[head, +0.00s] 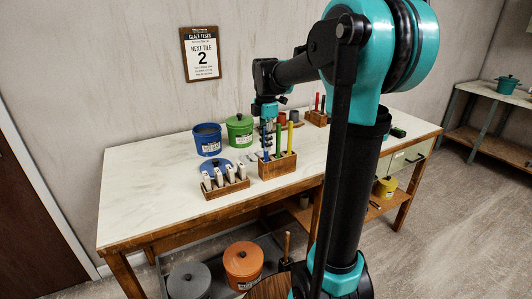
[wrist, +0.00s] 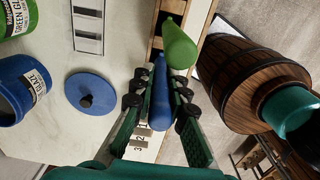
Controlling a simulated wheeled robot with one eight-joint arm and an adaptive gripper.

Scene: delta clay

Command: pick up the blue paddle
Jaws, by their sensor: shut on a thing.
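The blue paddle (wrist: 160,95) has a rounded blue handle and lies between the two fingers of my gripper (wrist: 157,88) in the wrist view. The fingers are shut on it. In the head view my gripper (head: 266,122) is above the wooden paddle holder (head: 278,169) on the table. The blue paddle (head: 266,147) shows below it at the holder's left side. I cannot tell whether its lower end is in the holder. A green paddle (wrist: 180,45) stands close beside the blue one in the wrist view. A yellow paddle (head: 290,137) is at the holder's right.
A wooden rack (head: 228,188) of white tiles stands left of the holder. Behind are a blue glaze bucket (head: 207,140) and a green glaze bucket (head: 239,131). A blue lid (wrist: 91,92) lies on the table. Another wooden holder (head: 318,118) stands farther back. The table's left part is clear.

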